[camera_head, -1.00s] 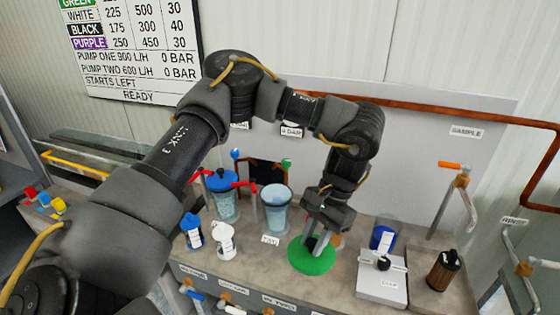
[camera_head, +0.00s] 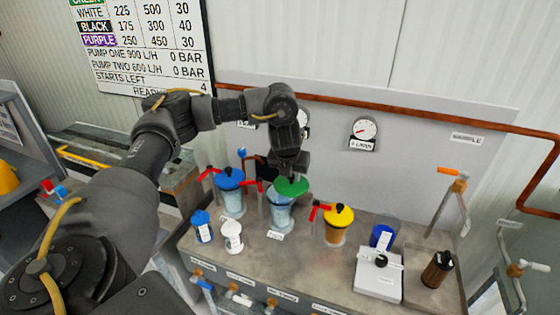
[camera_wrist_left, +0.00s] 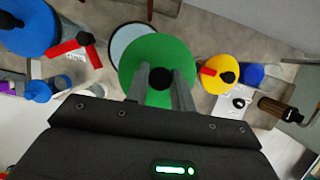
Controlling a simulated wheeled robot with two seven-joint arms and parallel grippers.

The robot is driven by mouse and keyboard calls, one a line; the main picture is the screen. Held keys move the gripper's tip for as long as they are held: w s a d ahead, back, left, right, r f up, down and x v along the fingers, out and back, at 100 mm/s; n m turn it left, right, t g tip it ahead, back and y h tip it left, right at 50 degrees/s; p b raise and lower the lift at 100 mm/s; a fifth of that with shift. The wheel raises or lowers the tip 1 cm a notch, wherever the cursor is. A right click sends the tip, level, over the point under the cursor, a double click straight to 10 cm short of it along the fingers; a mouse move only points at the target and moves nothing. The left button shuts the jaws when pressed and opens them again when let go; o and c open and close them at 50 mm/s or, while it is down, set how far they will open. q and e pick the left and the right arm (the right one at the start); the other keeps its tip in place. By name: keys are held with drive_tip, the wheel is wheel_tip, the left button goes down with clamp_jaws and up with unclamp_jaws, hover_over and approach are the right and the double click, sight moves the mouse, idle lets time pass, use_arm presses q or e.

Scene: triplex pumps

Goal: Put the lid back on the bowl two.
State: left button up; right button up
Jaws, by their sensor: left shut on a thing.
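The green lid (camera_head: 293,187) is held by its black knob in my left gripper (camera_head: 289,172), which is shut on it. In the head view the lid is over the middle bowl (camera_head: 280,214), a clear bluish one. In the left wrist view the green lid (camera_wrist_left: 150,62) lies between the fingers (camera_wrist_left: 162,82), and part of the open bowl rim (camera_wrist_left: 126,38) shows beside it, so the lid is off-centre. I cannot tell whether lid and rim touch. My right gripper is not in view.
A blue-lidded bowl (camera_head: 230,196) stands left of the middle bowl, and a yellow-lidded one (camera_head: 338,224) right. Red-handled taps (camera_head: 316,210) rise between them. A blue bottle (camera_head: 202,226), a white bottle (camera_head: 231,236), a white scale (camera_head: 379,272) and a dark canister (camera_head: 438,268) stand on the counter.

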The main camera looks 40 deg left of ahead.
sight(280, 177)
use_arm(q)
drive_tip(key=a+m, duration=0.2)
drive_tip(key=a+h, duration=0.1)
drive_tip(key=a, duration=0.1)
drive_tip(key=shift+w+a+r+m+p, duration=0.1)
drive_tip(key=shift+w+r+m+p, duration=0.1)
drive_tip(key=shift+r+m+p, duration=0.15)
drive_tip(key=shift+a+r+m, duration=0.1)
drive_tip(key=shift+a+m, duration=0.25)
drive_tip(key=shift+m, duration=0.1)
drive_tip(key=shift+f+b, duration=0.5)
wheel_tip(280, 177, down, 3)
drive_tip(key=b, duration=0.2)
drive_tip(key=shift+b, duration=0.4)
drive_tip(key=shift+f+b, duration=0.7)
drive_tip(key=shift+f, duration=0.5)
drive_tip(key=shift+w+r, duration=0.1)
drive_tip(key=shift+w, duration=0.05)
